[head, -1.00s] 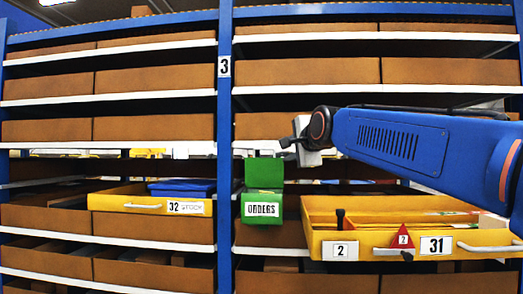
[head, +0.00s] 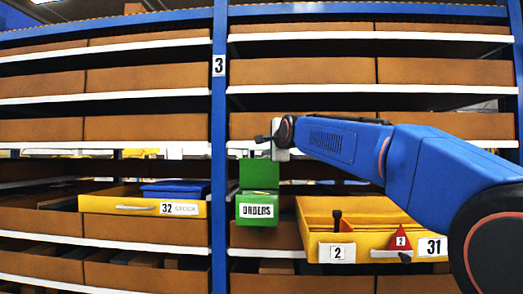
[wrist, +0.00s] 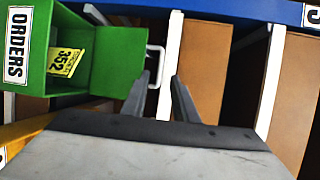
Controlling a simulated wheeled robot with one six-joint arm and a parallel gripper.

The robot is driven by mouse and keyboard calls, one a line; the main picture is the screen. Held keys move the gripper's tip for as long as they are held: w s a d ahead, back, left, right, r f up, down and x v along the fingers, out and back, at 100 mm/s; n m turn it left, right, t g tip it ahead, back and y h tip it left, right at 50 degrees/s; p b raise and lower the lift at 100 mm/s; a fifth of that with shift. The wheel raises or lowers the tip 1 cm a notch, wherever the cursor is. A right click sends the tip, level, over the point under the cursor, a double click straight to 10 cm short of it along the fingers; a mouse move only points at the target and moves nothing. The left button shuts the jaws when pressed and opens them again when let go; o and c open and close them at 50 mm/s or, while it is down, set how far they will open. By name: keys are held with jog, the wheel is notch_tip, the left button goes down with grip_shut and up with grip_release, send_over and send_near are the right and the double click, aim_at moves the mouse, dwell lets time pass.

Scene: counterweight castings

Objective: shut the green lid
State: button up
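The green ORDERS box (head: 257,209) is mounted beside the blue shelf post. Its green lid (head: 260,174) stands raised, and the box is open. In the wrist view the box (wrist: 42,45) lies at the left with a yellow card (wrist: 65,62) marked 352 inside. The lid (wrist: 118,62) is the flat green panel to its right, with a white handle (wrist: 155,66) on its outer edge. My gripper (head: 268,139) is just above the raised lid in the head view. In the wrist view my gripper (wrist: 161,82) is open and empty, with its fingertips near the handle.
The yellow drawer 31 (head: 432,247) sticks out to the right of the box, below my arm. A red triangle tag (head: 401,238) is on its front. The yellow drawer 32 (head: 130,207) is at the left. The blue post (head: 219,180) stands close to the box's left side.

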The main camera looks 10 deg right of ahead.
jog(key=shift+w+a+f, duration=0.15)
jog(key=shift+w+f, duration=0.05)
jog(key=shift+w, duration=1.3)
jog(key=shift+w+a+f, duration=0.1)
jog(key=shift+w+f, duration=0.05)
jog(key=shift+w, duration=1.3)
grip_shut()
